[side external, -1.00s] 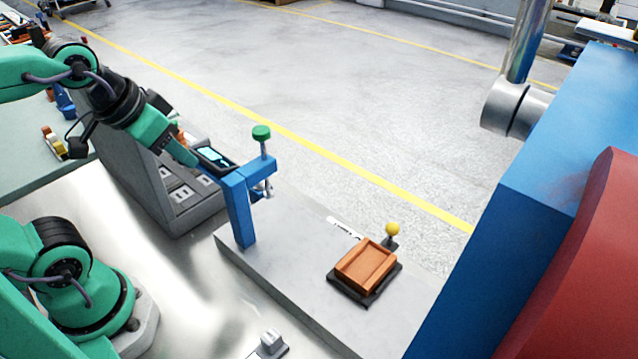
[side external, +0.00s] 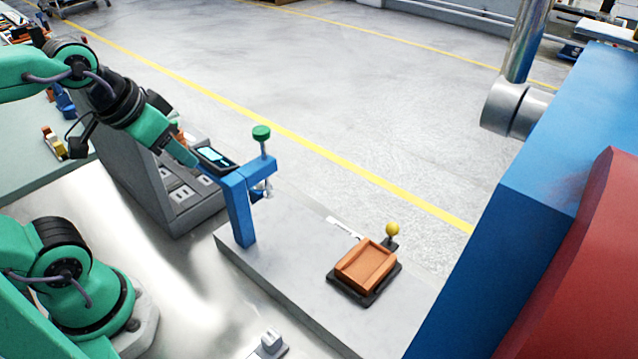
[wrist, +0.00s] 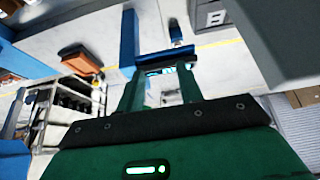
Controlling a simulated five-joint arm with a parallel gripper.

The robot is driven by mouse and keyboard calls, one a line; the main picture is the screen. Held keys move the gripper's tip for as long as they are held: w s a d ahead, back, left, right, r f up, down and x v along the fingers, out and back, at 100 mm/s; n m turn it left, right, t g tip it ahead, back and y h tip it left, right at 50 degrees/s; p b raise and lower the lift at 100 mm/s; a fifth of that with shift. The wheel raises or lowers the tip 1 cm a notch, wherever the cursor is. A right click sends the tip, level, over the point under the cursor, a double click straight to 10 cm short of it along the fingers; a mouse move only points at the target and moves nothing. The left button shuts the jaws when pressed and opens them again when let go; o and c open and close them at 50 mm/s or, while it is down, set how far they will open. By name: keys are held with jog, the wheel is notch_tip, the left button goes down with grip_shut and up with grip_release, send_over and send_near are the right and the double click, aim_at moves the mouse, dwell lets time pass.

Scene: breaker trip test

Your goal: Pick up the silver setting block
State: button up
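A small silver block (side external: 271,340) sits on a grey base at the bottom edge of the side view, partly cut off by the frame. It looks like the setting block, but I cannot be certain. My gripper (side external: 196,161) is far from it, up at the left beside a dark device with a lit cyan screen (side external: 214,157) near the blue clamp stand (side external: 241,210). In the wrist view my gripper (wrist: 163,86) has its two fingers apart, with floor visible between them. The lit screen shows just beyond the fingertips; I cannot tell whether they touch it. No silver block is clear there.
An orange tray (side external: 366,265) lies on a dark base, with a yellow-knobbed lever (side external: 392,231) beside it. A grey sloped rack (side external: 182,195) stands behind my gripper. A large blue and red machine (side external: 540,215) fills the right. The grey slab (side external: 290,262) between stand and tray is clear.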

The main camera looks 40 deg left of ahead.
jog(key=shift+o, duration=0.2)
jog(key=shift+o, duration=1)
notch_tip(320, 180, up, 5)
jog(key=g, duration=0.5)
send_over(265, 341)
jog(key=a, duration=0.1)
jog(key=shift+g, duration=0.3)
jog(key=f, duration=2.3)
jog(key=shift+d, duration=0.4)
jog(key=shift+f, duration=0.1)
jog(key=shift+d+f, duration=0.1)
jog(key=shift+f, duration=2.45)
